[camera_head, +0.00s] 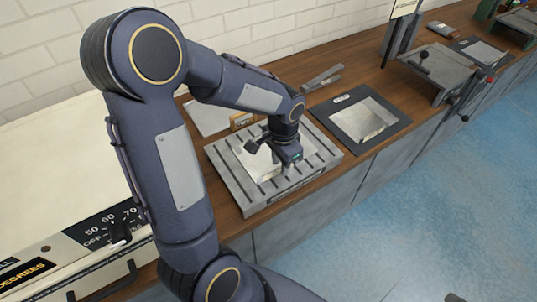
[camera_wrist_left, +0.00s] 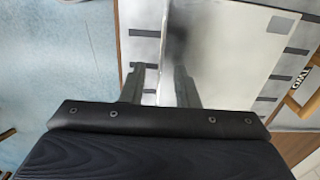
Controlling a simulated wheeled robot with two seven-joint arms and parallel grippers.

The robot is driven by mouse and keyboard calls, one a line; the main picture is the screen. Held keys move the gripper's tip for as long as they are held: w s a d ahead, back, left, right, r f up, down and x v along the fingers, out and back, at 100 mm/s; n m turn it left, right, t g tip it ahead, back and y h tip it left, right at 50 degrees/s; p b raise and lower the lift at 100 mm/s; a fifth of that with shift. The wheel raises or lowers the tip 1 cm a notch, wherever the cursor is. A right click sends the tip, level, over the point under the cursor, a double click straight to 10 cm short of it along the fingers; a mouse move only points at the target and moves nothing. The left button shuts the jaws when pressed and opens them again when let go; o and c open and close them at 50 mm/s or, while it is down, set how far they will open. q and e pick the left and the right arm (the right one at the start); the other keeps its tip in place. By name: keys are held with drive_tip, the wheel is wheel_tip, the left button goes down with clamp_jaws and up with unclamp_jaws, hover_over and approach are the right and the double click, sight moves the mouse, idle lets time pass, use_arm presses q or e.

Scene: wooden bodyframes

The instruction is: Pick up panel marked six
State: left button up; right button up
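A pale metallic panel (camera_head: 259,164) is at the slotted grey fixture on the wooden counter, partly hidden by my left gripper (camera_head: 287,163). No mark reading six is legible. In the left wrist view my left gripper (camera_wrist_left: 160,84) has its two fingers apart, one on each side of the panel's edge. The panel (camera_wrist_left: 215,60) spreads to the right there. A gap shows between the fingers and the panel edge, and I see no firm contact. My right gripper is not in view.
The slotted grey fixture (camera_head: 239,189) sits near the counter's front edge. A dark mat with a metallic sheet (camera_head: 362,120) lies to its right. A wooden piece (camera_head: 241,120) stands behind; its lettering (camera_wrist_left: 299,78) seems to read TWO. A grey stand (camera_head: 439,69) is farther right.

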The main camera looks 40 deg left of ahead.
use_arm(q)
drive_tip(key=shift+s+a+f, duration=0.1)
drive_tip(key=shift+f, duration=0.65)
drive_tip(key=c, duration=0.6)
clamp_jaws()
drive_tip(key=shift+r, duration=0.1)
